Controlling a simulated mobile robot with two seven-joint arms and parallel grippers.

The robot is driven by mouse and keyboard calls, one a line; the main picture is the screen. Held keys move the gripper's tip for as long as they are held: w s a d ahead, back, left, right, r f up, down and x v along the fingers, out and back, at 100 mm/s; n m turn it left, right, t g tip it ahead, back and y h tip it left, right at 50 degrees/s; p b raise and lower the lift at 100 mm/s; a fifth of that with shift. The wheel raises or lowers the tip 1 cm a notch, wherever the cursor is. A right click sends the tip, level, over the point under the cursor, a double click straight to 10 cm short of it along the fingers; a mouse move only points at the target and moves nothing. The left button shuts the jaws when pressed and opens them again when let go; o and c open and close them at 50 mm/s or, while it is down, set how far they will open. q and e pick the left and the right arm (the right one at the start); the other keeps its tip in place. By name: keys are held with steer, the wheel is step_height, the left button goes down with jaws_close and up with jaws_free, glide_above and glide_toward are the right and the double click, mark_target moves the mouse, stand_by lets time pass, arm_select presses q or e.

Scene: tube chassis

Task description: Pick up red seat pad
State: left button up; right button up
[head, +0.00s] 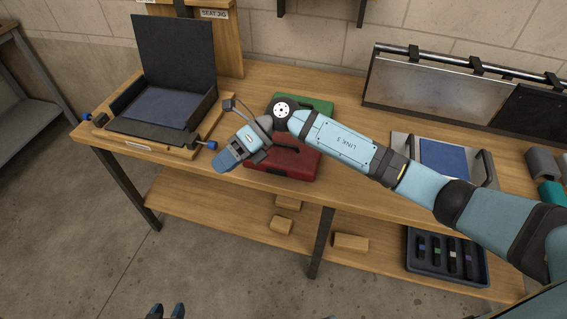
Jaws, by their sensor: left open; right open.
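The red seat pad (296,168) lies on the wooden workbench, partly hidden by my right arm and wrist. My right arm reaches in from the right across it. My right gripper (224,159) is open, just left of the red pad near the bench's front edge, and nothing shows between its fingers. My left gripper (166,311) shows only as two separated fingertips at the bottom edge, over the floor, open and far from the pad.
A green pad (318,104) lies behind the red one. An open dark jig (178,55) with a blue panel stands at left. A grey tray with a blue pad (443,157) is at right. A metal panel (430,88) stands behind. Wooden blocks (350,242) and a dark bin (447,272) are on the lower shelf.

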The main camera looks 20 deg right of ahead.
steer(key=w+d+f+n+t+h+b, duration=0.1)
steer(key=w+d+f+n+h+b, duration=0.1)
steer(key=w+d+h, duration=0.45)
step_height(320, 180, up, 3)
steer(key=t+h+b, duration=0.2)
steer(key=h, duration=0.4)
glide_above(283, 142)
steer(key=s, duration=0.3)
step_height(283, 142, down, 8)
steer(key=shift+w+a+r, duration=0.15)
steer(key=f, duration=0.5)
steer(key=shift+a, duration=0.2)
arm_select(q)
step_height(283, 142, down, 5)
steer(key=shift+w+a+r, duration=0.1)
steer(key=shift+w+r, duration=0.05)
steer(key=shift+r, duration=0.05)
arm_select(e)
jaws_close()
